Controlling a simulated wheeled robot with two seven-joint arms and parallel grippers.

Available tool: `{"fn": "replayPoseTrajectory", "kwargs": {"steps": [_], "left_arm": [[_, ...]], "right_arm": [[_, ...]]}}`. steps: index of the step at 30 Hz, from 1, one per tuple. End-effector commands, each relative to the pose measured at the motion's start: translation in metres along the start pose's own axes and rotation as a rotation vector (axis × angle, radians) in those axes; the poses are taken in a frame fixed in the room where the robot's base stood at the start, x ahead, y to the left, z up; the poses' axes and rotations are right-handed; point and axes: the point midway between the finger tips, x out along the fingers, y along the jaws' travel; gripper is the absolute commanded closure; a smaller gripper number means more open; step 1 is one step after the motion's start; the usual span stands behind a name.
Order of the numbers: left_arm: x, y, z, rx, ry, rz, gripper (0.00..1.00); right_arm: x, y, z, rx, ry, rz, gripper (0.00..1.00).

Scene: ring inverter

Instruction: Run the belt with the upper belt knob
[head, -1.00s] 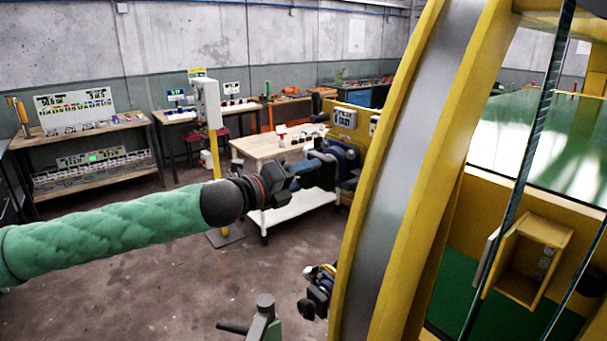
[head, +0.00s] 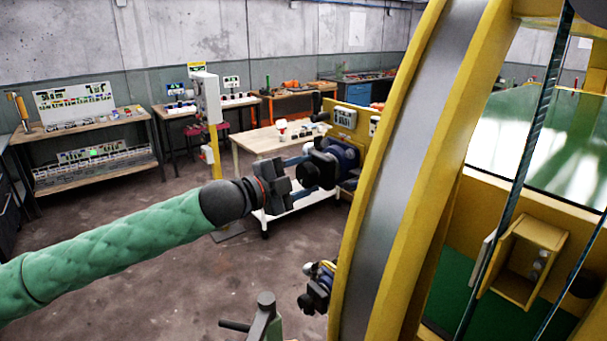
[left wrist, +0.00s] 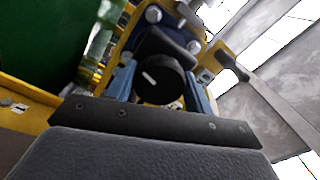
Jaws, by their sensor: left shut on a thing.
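The upper belt knob (head: 308,174) is a black round knob on a dark blue unit (head: 343,158) at the left side of the big yellow ring. My left gripper (head: 297,177) reaches it from the left, with its blue fingers at the knob. In the left wrist view, the knob (left wrist: 158,82) shows a white mark and sits between the two blue fingers of my gripper (left wrist: 160,92), which is shut on it. A similar lower unit (head: 317,288) with a black knob sits below, apart from the gripper. My right gripper is out of view.
The yellow ring (head: 440,140) with a grey inner band rises close on the right. A small yellow open box (head: 528,262) is beyond it. A wooden-topped table (head: 250,142) stands behind my gripper. The floor (head: 120,270) at lower left is clear.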

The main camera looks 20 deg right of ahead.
Motion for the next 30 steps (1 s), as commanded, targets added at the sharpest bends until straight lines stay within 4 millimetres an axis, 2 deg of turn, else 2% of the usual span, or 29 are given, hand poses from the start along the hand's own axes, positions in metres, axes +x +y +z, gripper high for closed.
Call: {"fn": "replayPoseTrajectory", "kwargs": {"steps": [3,9,22,30], "left_arm": [[0.0,0.002,0.001,-0.114,-0.003,0.001,0.7],[0.0,0.002,0.001,-0.304,-0.001,0.0,0.7],[0.0,0.003,0.0,-0.71,-0.001,0.0,0.7],[0.0,0.003,0.0,-0.926,-0.002,0.001,0.7]], "right_arm": [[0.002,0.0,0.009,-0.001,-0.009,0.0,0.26],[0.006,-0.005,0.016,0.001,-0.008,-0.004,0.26],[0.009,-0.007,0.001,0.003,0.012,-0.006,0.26],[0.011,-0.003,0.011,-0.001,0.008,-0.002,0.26]]}}
